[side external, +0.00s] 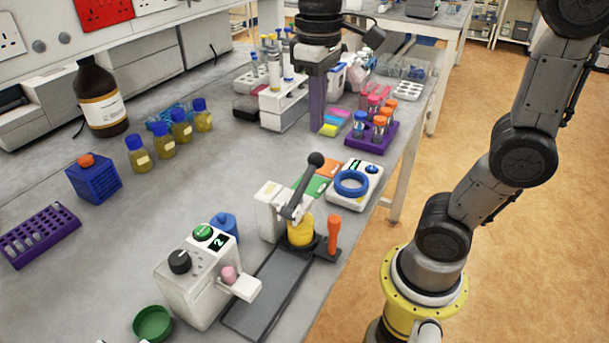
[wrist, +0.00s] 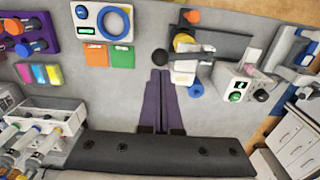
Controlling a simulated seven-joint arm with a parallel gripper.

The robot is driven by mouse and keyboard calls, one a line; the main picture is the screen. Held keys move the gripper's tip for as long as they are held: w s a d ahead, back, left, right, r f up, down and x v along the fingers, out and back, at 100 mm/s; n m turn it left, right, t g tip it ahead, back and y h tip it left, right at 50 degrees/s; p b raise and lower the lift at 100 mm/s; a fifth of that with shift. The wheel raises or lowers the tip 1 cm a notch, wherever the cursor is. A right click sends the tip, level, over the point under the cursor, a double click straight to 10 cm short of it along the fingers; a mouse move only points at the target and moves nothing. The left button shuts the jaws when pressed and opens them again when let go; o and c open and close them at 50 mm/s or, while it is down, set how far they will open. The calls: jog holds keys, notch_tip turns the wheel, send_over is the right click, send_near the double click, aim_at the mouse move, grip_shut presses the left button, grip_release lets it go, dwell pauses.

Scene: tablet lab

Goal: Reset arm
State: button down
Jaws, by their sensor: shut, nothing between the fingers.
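My gripper (side external: 317,126) has purple fingers. It points down above the back part of the bench in the side view, behind the lever press. In the wrist view its two fingers (wrist: 160,75) lie side by side, shut, with nothing between them. The press (side external: 268,215) has a grey lever with a black knob (side external: 316,159) tilted upward, and a yellow cylinder (side external: 300,231) below it. In the wrist view the fingertips appear close to the press's black knob (wrist: 161,56), though the height between them is unclear.
A white scale with a blue ring (side external: 352,183), a purple tube rack (side external: 372,137) and a white bottle rack (side external: 283,108) stand around the gripper. A white device with a green button (side external: 203,233) is nearer the front. Bare bench (side external: 215,150) lies left of the gripper.

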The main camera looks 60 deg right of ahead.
jog(key=shift+r, duration=0.7)
jog(key=shift+s+r, duration=0.15)
jog(key=shift+r, duration=0.1)
jog(key=s+f+t, duration=0.5)
jog(key=s+f, duration=0.2)
jog(key=f, duration=0.2)
jog(key=shift+s+f+t, duration=0.15)
jog(key=shift+s+t, duration=0.15)
jog(key=shift+s, duration=0.1)
